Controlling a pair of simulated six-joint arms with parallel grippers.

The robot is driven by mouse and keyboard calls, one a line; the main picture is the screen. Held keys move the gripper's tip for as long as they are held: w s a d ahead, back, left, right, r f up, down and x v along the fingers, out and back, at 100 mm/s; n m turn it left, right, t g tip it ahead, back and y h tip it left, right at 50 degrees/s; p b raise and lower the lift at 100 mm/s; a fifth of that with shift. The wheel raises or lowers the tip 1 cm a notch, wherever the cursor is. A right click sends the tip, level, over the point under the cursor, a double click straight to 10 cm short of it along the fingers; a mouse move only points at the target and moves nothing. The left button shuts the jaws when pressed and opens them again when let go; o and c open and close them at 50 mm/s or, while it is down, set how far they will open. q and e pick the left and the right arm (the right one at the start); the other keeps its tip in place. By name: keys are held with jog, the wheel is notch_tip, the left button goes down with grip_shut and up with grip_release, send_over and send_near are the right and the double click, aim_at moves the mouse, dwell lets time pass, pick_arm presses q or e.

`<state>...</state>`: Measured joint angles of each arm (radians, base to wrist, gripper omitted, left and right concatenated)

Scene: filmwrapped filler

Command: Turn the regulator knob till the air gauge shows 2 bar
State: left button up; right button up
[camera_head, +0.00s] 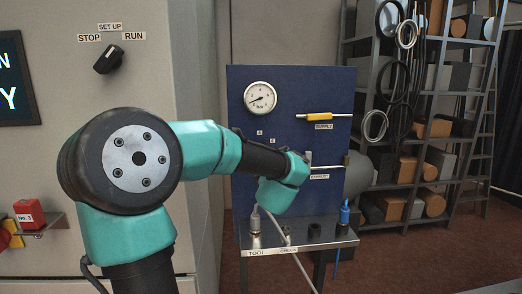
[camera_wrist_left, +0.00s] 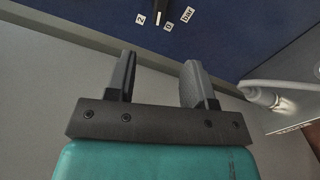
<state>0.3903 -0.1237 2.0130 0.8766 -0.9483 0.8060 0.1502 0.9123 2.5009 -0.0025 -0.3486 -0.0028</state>
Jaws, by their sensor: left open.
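The air gauge (camera_head: 260,98) is a round white dial at the top left of the blue panel (camera_head: 300,80). Its needle points to the lower left; the exact reading is too small to tell. In the left wrist view, a dark part with a white line (camera_wrist_left: 159,18), perhaps the regulator knob, is cut by the top edge, beside small labels including "2" and "bar". My arm hides the panel's lower left in the head view. My left gripper (camera_wrist_left: 158,75) is open and empty, its fingers pointing toward the panel and apart from that part. My right gripper is not in view.
A yellow supply lever (camera_head: 319,116) and an exhaust lever (camera_head: 326,166) stick out at the panel's right. Below is a metal shelf (camera_head: 325,235) with a tool, a hose and a blue item (camera_head: 345,213). A cabinet with a selector switch (camera_head: 108,59) stands left; racks stand right.

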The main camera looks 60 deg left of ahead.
pick_arm(q)
jog(key=x, duration=1.7)
jog(key=shift+w+a, duration=0.2)
grip_shut()
